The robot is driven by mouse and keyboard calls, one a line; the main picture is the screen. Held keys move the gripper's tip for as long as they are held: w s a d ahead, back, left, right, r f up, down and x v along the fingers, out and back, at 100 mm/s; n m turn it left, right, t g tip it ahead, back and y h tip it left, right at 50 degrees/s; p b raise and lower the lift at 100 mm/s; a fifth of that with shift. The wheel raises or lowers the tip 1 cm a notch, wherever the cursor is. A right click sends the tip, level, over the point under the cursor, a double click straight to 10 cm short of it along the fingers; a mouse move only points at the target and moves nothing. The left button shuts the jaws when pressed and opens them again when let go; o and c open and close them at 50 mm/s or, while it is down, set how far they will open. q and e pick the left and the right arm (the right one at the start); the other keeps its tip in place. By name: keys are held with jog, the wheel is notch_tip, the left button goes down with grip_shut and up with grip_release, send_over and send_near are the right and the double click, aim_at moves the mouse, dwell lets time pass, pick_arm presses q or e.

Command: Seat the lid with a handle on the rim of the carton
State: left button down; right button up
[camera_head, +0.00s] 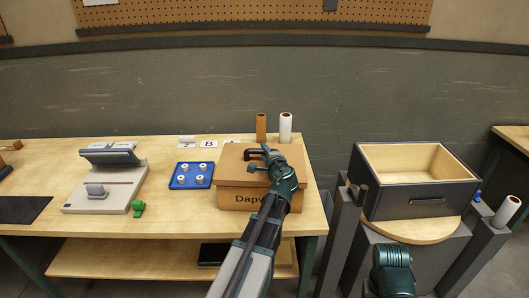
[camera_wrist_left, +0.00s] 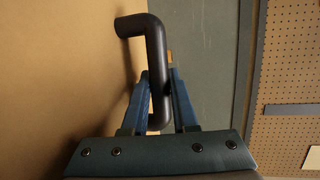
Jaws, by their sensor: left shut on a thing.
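The carton (camera_head: 228,198), a brown box with dark lettering on its front, stands at the right end of the workbench. The brown lid (camera_head: 232,168) lies over its top; I cannot tell whether it rests fully on the rim or sits slightly off it. A dark bent handle (camera_head: 250,153) stands on the lid. My left gripper (camera_head: 263,159) is shut on the handle, above the lid. In the left wrist view the black handle (camera_wrist_left: 156,58) passes between the blue fingers (camera_wrist_left: 157,85), with the lid (camera_wrist_left: 60,80) filling the left side. My arm hides the carton's right front.
A blue tray (camera_head: 179,184) with several white rings lies left of the carton, then a green piece (camera_head: 138,208) and a beige device (camera_head: 75,200). Brown (camera_head: 261,127) and white (camera_head: 285,128) rolls stand behind. A dark open-topped box (camera_head: 420,203) stands at the right.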

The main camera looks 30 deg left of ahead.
pick_arm(q)
jog(key=shift+f+b, duration=1.45)
pick_arm(e)
jog(key=shift+f, duration=1.45)
pick_arm(q)
jog(key=c, duration=0.6)
grip_release()
jog(key=shift+s+d, duration=0.1)
jog(key=p+v, duration=0.2)
jog(key=v, duration=1.1)
jog(key=shift+s+d+p, duration=0.2)
jog(key=shift+p, duration=0.1)
pick_arm(e)
notch_tip(320, 180, up, 3)
jog(key=shift+f, duration=0.2)
